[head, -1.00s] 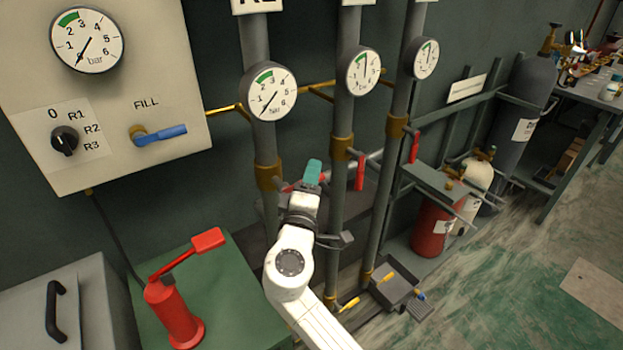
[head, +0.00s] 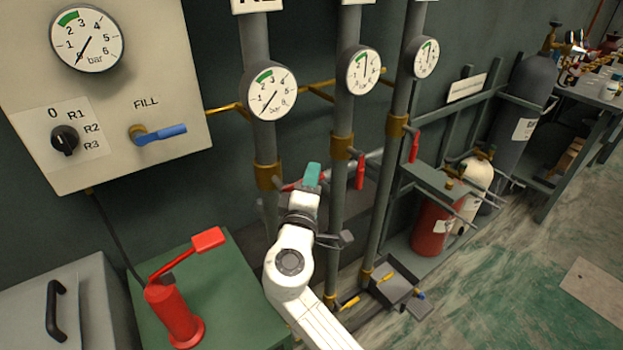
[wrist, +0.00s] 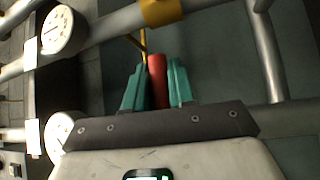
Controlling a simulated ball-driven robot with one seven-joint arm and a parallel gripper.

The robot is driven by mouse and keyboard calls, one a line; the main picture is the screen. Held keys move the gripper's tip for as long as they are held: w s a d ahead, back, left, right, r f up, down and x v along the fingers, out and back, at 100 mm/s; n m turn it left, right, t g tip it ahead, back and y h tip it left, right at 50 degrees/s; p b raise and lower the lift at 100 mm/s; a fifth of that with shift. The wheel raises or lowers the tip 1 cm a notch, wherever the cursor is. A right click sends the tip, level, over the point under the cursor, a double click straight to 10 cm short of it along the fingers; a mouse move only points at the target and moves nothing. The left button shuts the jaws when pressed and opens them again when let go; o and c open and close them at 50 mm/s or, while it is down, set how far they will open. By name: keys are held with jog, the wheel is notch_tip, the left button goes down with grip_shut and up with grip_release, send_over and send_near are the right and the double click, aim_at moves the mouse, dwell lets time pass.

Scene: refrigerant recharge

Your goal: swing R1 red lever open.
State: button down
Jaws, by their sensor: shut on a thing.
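The red lever (head: 289,187) is on the brass valve (head: 268,177) of the leftmost pipe. It sticks out sideways to the right, roughly level, unlike the two hanging levers. My gripper (head: 313,174) is at its outer end, with teal fingers partly covering it. In the wrist view the red lever (wrist: 157,80) lies between the two teal fingers of my gripper (wrist: 156,68), which is shut on it. The leftmost pipe's gauge (head: 269,93) has its needle at the low end. The label above it is cut off.
The middle pipe has a hanging red lever (head: 360,172) close to the right of my gripper. The right pipe has another red lever (head: 413,148). A red hand pump (head: 171,312) stands on a green cabinet at lower left. A grey tray (head: 391,283) lies by the pipe feet.

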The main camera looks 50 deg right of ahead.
jog(key=a+f+m+y+p, duration=0.3)
jog(key=m+y+p, duration=0.1)
jog(key=y+p, duration=0.2)
jog(key=w+a+f+m+g+y+p, duration=0.1)
jog(key=a+f+m+y+p, duration=0.1)
jog(key=m+y+p, duration=0.3)
jog(key=shift+w+a+f+y+p, duration=0.35)
jog(key=shift+f+y+p, duration=0.2)
jog(key=shift+y+p, duration=0.65)
jog(key=shift+a+m, duration=0.15)
jog(key=shift+m, duration=0.15)
jog(key=c, duration=1.1)
grip_release()
jog(key=shift+o, duration=0.3)
jog(key=v, duration=1)
jog(key=shift+s+r, duration=0.2)
jog(key=shift+r, duration=0.1)
